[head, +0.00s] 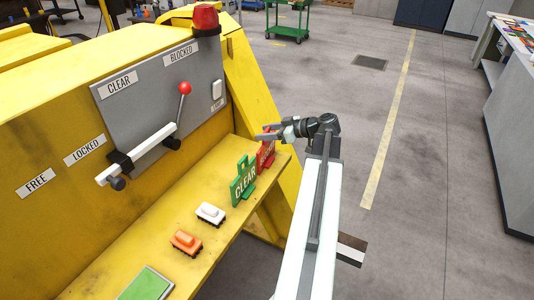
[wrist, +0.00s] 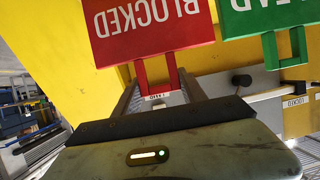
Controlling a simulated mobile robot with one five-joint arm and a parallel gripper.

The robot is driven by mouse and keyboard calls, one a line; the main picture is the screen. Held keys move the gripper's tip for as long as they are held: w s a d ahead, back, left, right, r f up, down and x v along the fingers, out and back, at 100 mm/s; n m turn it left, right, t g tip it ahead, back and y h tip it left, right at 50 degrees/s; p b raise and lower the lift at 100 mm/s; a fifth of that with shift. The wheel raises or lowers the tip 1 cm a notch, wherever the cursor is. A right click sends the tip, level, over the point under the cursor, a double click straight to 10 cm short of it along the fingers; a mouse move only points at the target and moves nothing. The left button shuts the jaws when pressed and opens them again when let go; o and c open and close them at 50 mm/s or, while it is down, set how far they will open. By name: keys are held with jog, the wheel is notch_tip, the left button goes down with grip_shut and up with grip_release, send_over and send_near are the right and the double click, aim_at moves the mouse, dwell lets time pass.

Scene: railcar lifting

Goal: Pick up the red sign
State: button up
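The red sign (head: 266,150) stands on the yellow ledge at its far right end, partly hidden by my gripper in the head view. In the wrist view the red sign (wrist: 150,32) appears upside down and reads BLOCKED. Its red handle loop extends between my fingers. My gripper (head: 268,132) is at the top of the red sign, with its fingers apart. In the wrist view my gripper (wrist: 158,85) has one finger on each side of the handle; I see no clear grip on it.
A green CLEAR sign (head: 243,182) stands close beside the red one. A grey panel with a red-knobbed lever (head: 184,90) rises behind.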

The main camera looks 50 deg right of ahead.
grip_shut()
jog(key=shift+r, duration=0.15)
